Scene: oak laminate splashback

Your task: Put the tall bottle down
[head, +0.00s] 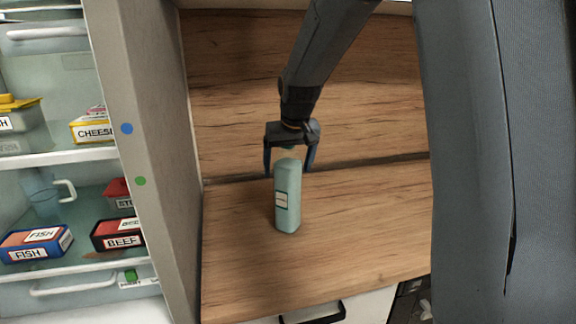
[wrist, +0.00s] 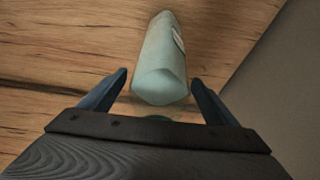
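The tall bottle (head: 288,197) is pale teal with a small label on its side. It stands upright on the wooden counter (head: 350,230). In the wrist view the bottle (wrist: 160,65) shows ahead, between and just beyond the fingertips, with a darker teal bit, perhaps its cap, at its near end. My gripper (head: 289,168) is open at the bottle's top, one finger on either side. In the wrist view my gripper (wrist: 158,82) shows gaps between both fingers and the bottle. The bottle's base looks to be on the counter.
An open fridge at left holds a fish box (head: 37,241), a beef box (head: 118,235), a cheese box (head: 93,127) and a jug (head: 42,193). Its grey side wall (head: 160,170) borders the counter. A wooden splashback (head: 370,100) rises behind. The counter right of the bottle is clear.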

